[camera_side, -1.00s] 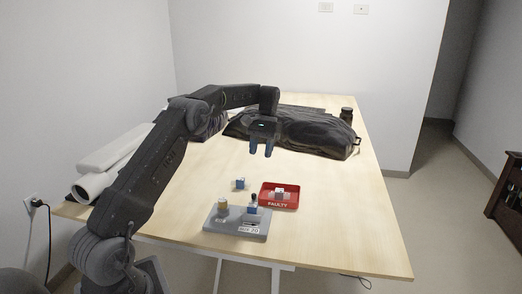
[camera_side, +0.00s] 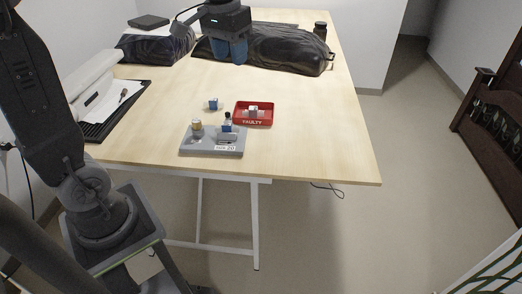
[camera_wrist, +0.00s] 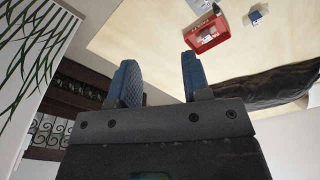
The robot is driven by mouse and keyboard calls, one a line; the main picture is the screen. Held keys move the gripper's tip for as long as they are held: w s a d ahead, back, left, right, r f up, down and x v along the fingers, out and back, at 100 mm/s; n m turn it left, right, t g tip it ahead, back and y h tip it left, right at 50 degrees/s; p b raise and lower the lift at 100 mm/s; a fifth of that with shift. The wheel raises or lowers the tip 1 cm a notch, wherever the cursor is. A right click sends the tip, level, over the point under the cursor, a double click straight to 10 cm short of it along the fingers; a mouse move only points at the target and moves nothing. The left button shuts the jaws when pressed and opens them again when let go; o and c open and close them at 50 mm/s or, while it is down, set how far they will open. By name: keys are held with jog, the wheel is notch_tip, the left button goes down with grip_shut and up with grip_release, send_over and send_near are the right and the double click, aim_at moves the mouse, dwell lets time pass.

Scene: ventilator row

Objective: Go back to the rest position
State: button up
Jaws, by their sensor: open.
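My gripper (camera_side: 232,52) is in the upper middle of the side view, high above the table near the black bags. Its two blue fingers are apart with nothing between them. In the wrist view my gripper (camera_wrist: 160,80) points past the table edge, its fingers open and empty. The red tray marked FAULTY (camera_side: 265,121) sits on the table with a small white and grey piece (camera_side: 253,110) in it; the tray also shows in the wrist view (camera_wrist: 207,42). The grey fixture plate (camera_side: 190,146) lies in front of it, bearing several small parts.
A small blue and white cube (camera_side: 213,104) lies behind the fixture; black bags (camera_side: 285,50) and a dark jar (camera_side: 320,30) are at the back. A dark tray with papers (camera_side: 100,127) and a white roll (camera_side: 85,80) are left. The table's right side is clear.

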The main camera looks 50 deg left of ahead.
jog(key=s+d+f+m+t, duration=0.1)
jog(key=s+d, duration=0.3)
jog(key=s, duration=0.4)
jog(key=s+d+f+m+t, duration=0.1)
jog(key=s+d+f+t, duration=0.2)
jog(key=s, duration=0.4)
jog(key=shift+s+d+f+m, duration=0.4)
jog(key=shift+d+f, duration=0.05)
jog(key=shift+d, duration=0.2)
